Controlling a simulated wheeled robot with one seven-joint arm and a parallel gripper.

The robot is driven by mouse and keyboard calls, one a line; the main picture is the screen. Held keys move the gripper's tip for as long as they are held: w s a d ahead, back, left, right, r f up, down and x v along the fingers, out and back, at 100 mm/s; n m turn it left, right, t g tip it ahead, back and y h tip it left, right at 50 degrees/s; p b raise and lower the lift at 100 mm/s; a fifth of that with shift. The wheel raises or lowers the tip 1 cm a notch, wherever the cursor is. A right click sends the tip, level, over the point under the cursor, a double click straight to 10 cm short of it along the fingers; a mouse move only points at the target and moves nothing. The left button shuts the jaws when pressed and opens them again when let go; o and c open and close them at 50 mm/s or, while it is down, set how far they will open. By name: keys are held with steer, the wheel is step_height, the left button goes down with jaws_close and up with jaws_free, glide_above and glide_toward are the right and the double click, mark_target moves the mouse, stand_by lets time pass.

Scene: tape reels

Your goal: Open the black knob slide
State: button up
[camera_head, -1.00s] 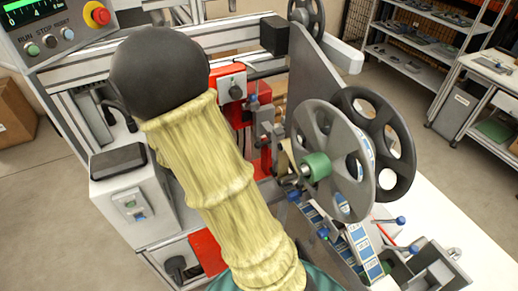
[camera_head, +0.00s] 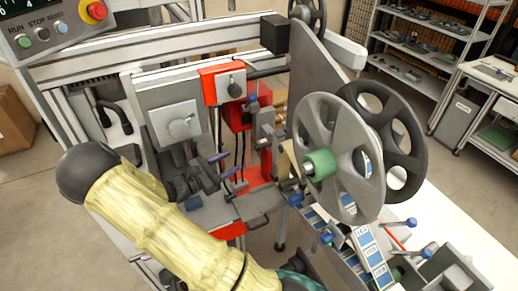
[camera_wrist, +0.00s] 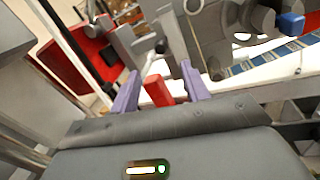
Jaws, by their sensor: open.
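A black knob (camera_head: 236,90) sits on a pale plate on a red-framed housing (camera_head: 208,82) at the machine's back, left of the reels in the head view. My gripper (camera_head: 226,164) is below and slightly left of this knob, clear of it. Its purple fingers are apart and nothing is held between them. In the wrist view my gripper (camera_wrist: 160,78) also shows open, with a red part (camera_wrist: 157,92) visible in the gap between the fingers. I cannot tell whether that part is near the fingers or beyond them. The knob is not clearly recognisable in the wrist view.
A large grey reel (camera_head: 340,150) with a green hub and a dark reel (camera_head: 395,140) stand right of my gripper. A blue component tape (camera_head: 372,258) runs below them. A control panel (camera_head: 55,25) is at upper left. Metal brackets crowd the space beside my gripper.

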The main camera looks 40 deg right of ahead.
mark_target(259, 147)
steer(key=d+p, duration=0.1)
steer(key=d, duration=0.3)
steer(key=d+p, duration=0.1)
steer(key=d, duration=0.7)
steer(key=shift+s+p, duration=0.3)
steer(key=shift+p, duration=0.1)
jaws_close()
